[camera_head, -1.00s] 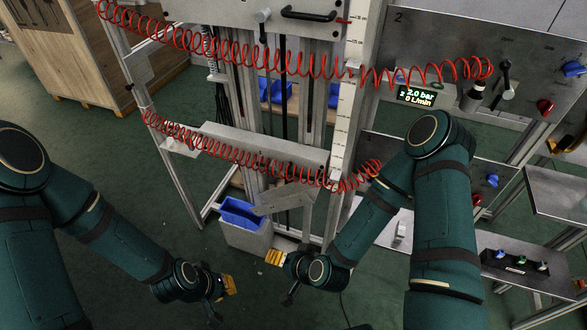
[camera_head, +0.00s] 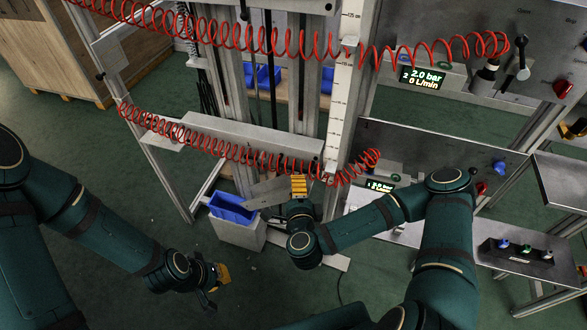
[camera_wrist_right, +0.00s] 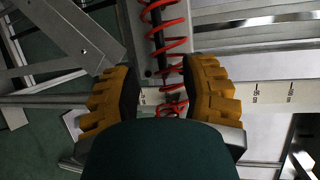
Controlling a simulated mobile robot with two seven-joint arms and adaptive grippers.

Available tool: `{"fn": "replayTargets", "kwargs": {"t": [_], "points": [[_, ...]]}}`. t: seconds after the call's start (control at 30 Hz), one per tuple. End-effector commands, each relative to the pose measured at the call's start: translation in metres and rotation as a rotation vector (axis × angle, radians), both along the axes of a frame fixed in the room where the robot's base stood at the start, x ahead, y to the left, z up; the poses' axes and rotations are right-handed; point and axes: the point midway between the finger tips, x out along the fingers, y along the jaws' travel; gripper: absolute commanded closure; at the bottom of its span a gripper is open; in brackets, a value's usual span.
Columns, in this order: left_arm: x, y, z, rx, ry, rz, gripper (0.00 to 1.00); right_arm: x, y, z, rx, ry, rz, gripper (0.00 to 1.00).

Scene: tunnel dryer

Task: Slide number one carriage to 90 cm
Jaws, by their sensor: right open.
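The lower carriage (camera_head: 250,140), a grey metal plate with a red coiled hose (camera_head: 215,145) along it, sits on the vertical rails, low beside the white scale (camera_head: 342,85). I take it as number one, since the lower panel bears a 1. My right gripper (camera_head: 299,186) is just below the carriage, by a slanted grey plate (camera_head: 262,192). In the right wrist view the right gripper (camera_wrist_right: 163,92) is open, with the red coil (camera_wrist_right: 168,60) and part of the scale (camera_wrist_right: 265,94) showing beyond its yellow fingers. My left gripper (camera_head: 222,278) hangs low over the floor; its opening is unclear.
A blue bin (camera_head: 232,208) stands below the carriage. The lower panel (camera_head: 430,150) and a small control box (camera_head: 515,252) are at right. A second red hose (camera_head: 290,42) crosses above.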

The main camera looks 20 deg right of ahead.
Motion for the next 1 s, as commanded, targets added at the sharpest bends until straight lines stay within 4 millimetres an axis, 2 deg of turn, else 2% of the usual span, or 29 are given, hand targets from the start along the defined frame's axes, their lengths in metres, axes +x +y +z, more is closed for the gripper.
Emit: {"fn": "replayTargets", "kwargs": {"t": [0.2,0.43,0.6,0.93,1.0], "points": [[0.002,0.000,-0.008,0.000,-0.004,0.001,1.00,0.043,-0.009,-0.010,-0.002,-0.002,-0.002,0.57],[0.003,0.000,-0.013,0.001,-0.007,0.002,1.00,0.075,-0.015,-0.016,-0.001,0.000,0.000,0.57],[0.003,0.000,-0.015,0.001,-0.008,0.002,1.00,0.086,-0.017,-0.018,-0.001,0.000,0.001,0.57],[0.003,0.000,-0.015,0.001,-0.008,0.002,1.00,0.087,-0.017,-0.018,0.000,0.001,0.002,0.57],[0.003,0.000,-0.015,0.001,-0.008,0.002,1.00,0.087,-0.017,-0.018,0.000,0.001,0.002,0.82]]}}
